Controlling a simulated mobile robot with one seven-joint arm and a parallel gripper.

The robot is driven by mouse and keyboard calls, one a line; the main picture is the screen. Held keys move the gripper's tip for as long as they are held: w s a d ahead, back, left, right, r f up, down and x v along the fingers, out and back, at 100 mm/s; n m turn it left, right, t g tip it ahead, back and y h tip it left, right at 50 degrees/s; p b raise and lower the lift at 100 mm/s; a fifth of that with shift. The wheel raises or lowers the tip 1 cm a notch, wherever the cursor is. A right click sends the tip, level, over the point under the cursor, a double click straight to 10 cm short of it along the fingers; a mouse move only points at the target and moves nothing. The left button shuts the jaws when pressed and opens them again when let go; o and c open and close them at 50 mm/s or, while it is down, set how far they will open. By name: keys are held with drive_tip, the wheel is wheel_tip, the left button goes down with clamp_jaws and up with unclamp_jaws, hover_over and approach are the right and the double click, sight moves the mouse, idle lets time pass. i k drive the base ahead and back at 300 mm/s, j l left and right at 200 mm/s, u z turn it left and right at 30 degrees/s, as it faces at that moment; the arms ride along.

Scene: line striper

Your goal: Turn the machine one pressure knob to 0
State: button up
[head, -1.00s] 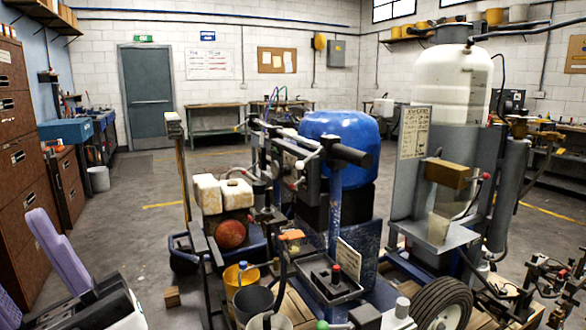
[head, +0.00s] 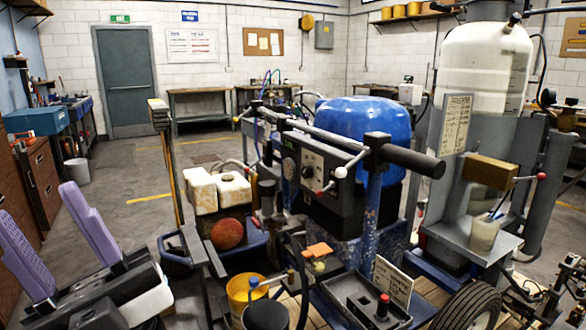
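The line striping machine stands ahead, with a dark control box (head: 340,208) below its long handlebar (head: 345,143). A panel (head: 312,166) on the box carries small dials or knobs. Their labels and settings are too small to read, so I cannot tell which one is the pressure knob. A white ball-ended lever (head: 341,172) sticks out near the panel. My gripper (head: 58,240), with two purple fingers, is at the lower left. Its fingers stand apart with nothing between them. It is well to the left of the machine and touches no part of it.
A blue tank (head: 358,128) sits behind the box, and a tall white tank (head: 482,70) stands at right. White jugs (head: 232,188), a yellow bucket (head: 243,292) and a tray with a red knob (head: 383,303) are near the front. Brown drawers (head: 38,178) stand at left.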

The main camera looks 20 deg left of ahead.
sight(306, 171)
drive_tip(key=i+j, duration=0.1)
drive_tip(key=j, duration=0.25)
drive_tip(key=i+j, duration=0.15)
drive_tip(key=j, duration=0.15)
drive_tip(key=i+j, duration=0.1)
drive_tip(key=j, duration=0.25)
drive_tip(key=i+j, duration=0.15)
drive_tip(key=j, duration=0.15)
drive_tip(key=i+j, duration=0.1)
drive_tip(key=j, duration=0.25)
